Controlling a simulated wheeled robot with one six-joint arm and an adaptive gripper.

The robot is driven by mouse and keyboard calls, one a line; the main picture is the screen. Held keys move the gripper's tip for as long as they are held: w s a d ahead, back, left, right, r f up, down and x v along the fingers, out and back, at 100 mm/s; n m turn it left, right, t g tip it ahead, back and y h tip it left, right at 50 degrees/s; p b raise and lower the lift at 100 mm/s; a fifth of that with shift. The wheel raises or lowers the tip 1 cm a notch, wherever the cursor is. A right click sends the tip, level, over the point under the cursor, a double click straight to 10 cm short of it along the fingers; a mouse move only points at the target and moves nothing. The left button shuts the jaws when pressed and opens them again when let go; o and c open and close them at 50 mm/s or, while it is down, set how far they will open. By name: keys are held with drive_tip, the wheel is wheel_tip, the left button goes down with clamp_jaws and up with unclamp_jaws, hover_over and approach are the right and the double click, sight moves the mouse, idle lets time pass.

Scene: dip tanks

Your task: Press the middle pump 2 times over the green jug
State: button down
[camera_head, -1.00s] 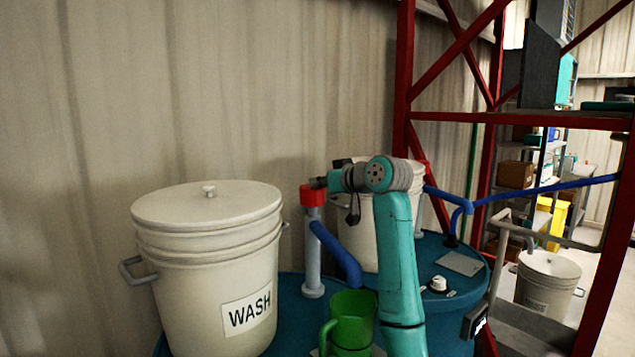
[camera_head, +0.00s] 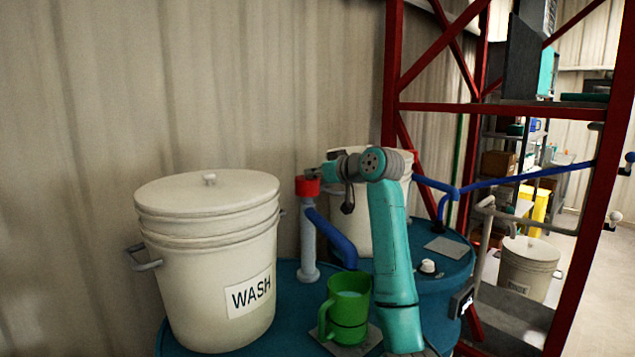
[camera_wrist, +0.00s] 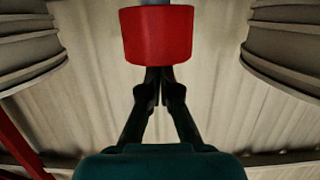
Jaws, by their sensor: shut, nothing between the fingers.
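A pump with a red cap (camera_head: 307,187) on a grey post stands on the blue drum top, with a blue spout slanting down to the right. The red cap (camera_wrist: 158,36) also shows in the wrist view. The green jug (camera_head: 345,312) stands upright below the spout's end, handle to the left, with pale liquid inside. My gripper (camera_head: 313,171) is shut and empty, its fingertips at the top of the red cap. In the wrist view my gripper (camera_wrist: 159,72) meets the cap's edge; exact contact cannot be told.
A lidded white WASH bucket (camera_head: 208,265) stands left of the pump. A second white bucket (camera_head: 365,228) stands behind my arm. Another blue pipe (camera_head: 436,186) runs to the right. A red rack frame (camera_head: 391,80) stands at the right; a corrugated wall is behind.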

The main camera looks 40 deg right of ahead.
drive_tip(key=shift+s+r, duration=0.1)
drive_tip(key=shift+r, duration=0.85)
drive_tip(key=v, duration=0.9)
drive_tip(key=shift+s, duration=0.45)
